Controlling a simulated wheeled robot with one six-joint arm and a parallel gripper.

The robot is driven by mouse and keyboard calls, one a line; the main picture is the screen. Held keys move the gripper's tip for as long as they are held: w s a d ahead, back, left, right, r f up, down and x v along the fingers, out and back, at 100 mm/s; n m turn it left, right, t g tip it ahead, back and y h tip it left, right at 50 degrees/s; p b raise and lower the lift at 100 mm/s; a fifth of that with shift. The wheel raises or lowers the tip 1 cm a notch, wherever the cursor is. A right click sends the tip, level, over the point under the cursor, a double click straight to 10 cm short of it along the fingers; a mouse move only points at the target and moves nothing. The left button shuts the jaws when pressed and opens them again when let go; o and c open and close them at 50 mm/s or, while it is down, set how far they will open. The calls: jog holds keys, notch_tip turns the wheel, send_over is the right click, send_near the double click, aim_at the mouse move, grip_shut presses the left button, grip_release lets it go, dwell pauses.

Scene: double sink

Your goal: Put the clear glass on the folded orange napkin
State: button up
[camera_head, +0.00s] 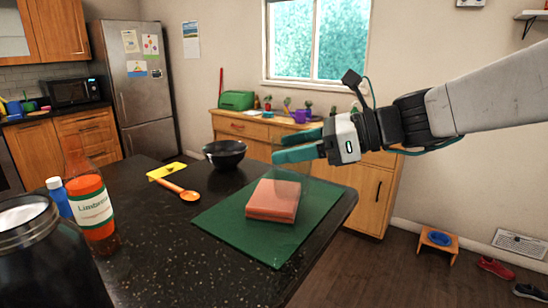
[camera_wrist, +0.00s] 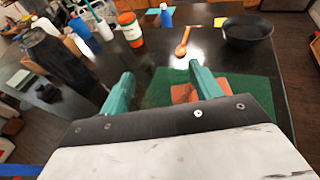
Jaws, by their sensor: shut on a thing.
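The folded orange napkin (camera_head: 272,201) lies as a thick block on a dark green mat (camera_head: 215,222) on the black counter. In the wrist view the napkin (camera_wrist: 184,94) shows partly beside the right finger. My gripper (camera_head: 284,148) comes in from the right, its teal fingers above the napkin. It is shut on the clear glass (camera_head: 293,172), whose faint outline hangs around and below the fingers, over the napkin. The glass is hard to make out, and I cannot tell whether its base touches the napkin. In the wrist view the fingers (camera_wrist: 160,78) stand apart.
A black bowl (camera_head: 224,154), an orange spoon (camera_head: 180,190) and a yellow cloth (camera_head: 166,171) lie behind and left of the mat. The counter's right edge is close to the mat.

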jog(key=w, duration=0.2)
jog(key=w+a, duration=0.1)
jog(key=w, duration=0.2)
jog(key=w+a, duration=0.1)
jog(key=w, duration=0.1)
jog(key=shift+w+a+f, duration=0.25)
jog(key=shift+f, duration=0.1)
jog(key=shift+w+f, duration=0.15)
jog(key=shift+f, duration=1.65)
jog(key=shift+f, duration=0.2)
jog(key=o, duration=1.1)
jog(key=shift+r, duration=0.1)
